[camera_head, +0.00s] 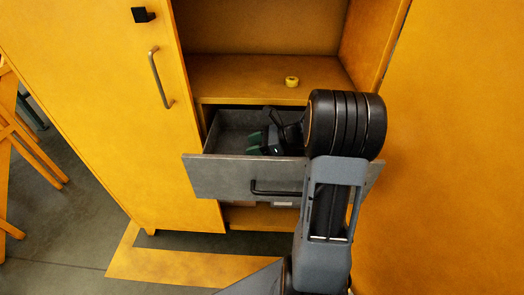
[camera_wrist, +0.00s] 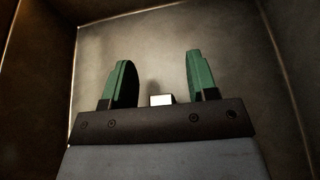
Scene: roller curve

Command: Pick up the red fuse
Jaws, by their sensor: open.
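No red fuse can be made out in either view. My gripper (camera_head: 256,144) reaches down into the open grey drawer (camera_head: 222,176) of the yellow cabinet. In the wrist view my gripper (camera_wrist: 159,75) has its two green fingers spread apart, with nothing held between the tips. A small pale block (camera_wrist: 161,100) shows between the finger bases, at the edge of the gripper's dark bar; I cannot tell what it is. The drawer floor (camera_wrist: 235,45) beyond the fingers looks bare. The gripper and arm hide part of the drawer.
A small yellow ring-shaped item (camera_head: 291,82) sits on the shelf (camera_head: 240,79) above the drawer. The drawer walls stand close around my gripper. A yellow cabinet door (camera_head: 110,80) is at the left, and a yellow panel (camera_head: 460,150) is at the right.

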